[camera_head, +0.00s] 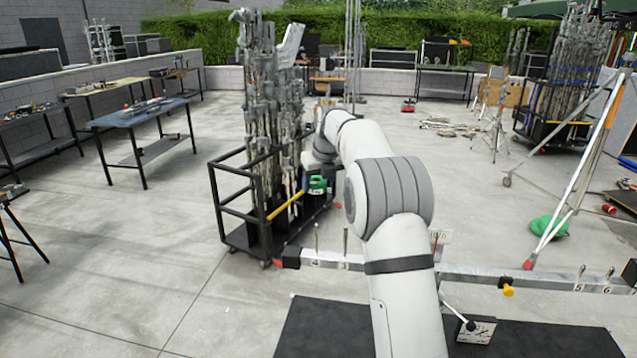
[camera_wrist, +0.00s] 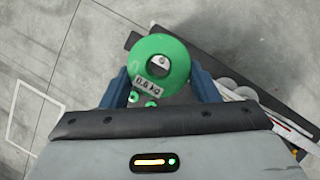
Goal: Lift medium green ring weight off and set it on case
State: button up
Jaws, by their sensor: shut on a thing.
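The green ring weight (camera_wrist: 176,72), labelled "0.6 kg", lies between the two blue fingers in the wrist view, with a round hole in its middle. My gripper (camera_wrist: 160,86) is shut on it, one finger on each side. In the head view the green weight (camera_head: 317,183) shows just below the end of my arm, in front of the black cart; most of my gripper there is hidden by the arm. Smaller green parts show below the label in the wrist view. I cannot identify the case for certain.
A pale balance beam (camera_head: 330,260) with numbered posts crosses the foreground, a yellow weight (camera_head: 507,289) hanging at its right. A black wheeled cart (camera_head: 235,213) holds upright poles. A blue table (camera_head: 140,113) stands left. Open concrete floor lies between.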

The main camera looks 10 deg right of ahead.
aim_at(318, 182)
jog(key=shift+r+p, duration=1.3)
jog(key=shift+r, duration=2.9)
